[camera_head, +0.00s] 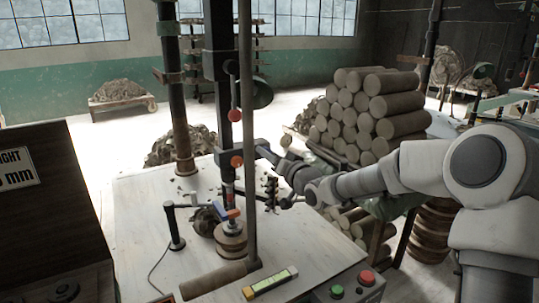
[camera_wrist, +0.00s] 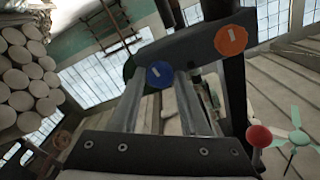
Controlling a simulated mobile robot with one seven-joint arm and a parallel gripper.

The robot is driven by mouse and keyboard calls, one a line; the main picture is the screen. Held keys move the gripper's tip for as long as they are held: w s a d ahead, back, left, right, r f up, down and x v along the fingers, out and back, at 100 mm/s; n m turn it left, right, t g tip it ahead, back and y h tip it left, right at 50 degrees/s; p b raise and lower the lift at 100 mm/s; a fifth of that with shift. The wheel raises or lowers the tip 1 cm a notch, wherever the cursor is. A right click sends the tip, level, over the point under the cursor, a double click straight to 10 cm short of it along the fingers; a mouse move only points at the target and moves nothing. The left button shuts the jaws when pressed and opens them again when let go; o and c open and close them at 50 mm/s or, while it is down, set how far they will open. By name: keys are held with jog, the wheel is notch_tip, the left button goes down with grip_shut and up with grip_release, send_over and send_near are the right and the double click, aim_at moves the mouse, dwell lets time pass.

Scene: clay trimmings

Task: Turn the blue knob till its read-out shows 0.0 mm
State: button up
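The blue knob (camera_wrist: 160,74) is a round disc with a pale mark, facing the wrist camera on a dark bar. My gripper (camera_wrist: 164,82) has its two grey fingers reaching up to the blue knob, one on each side of it. I cannot tell whether they touch it. In the head view my gripper (camera_head: 266,153) is at the dark upright of the machine, and the knob is not clear there.
An orange knob (camera_wrist: 230,40) sits on the same bar, right of the blue one. A red ball handle (camera_wrist: 260,136) is close by on the right. A pale worktable (camera_head: 140,215) holds a stack of brown discs (camera_head: 231,243) and a green-and-red button box (camera_head: 350,287).

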jog(key=shift+o, duration=1.4)
jog(key=p+v, duration=0.1)
jog(key=v, duration=1.6)
jog(key=shift+s+d, duration=0.2)
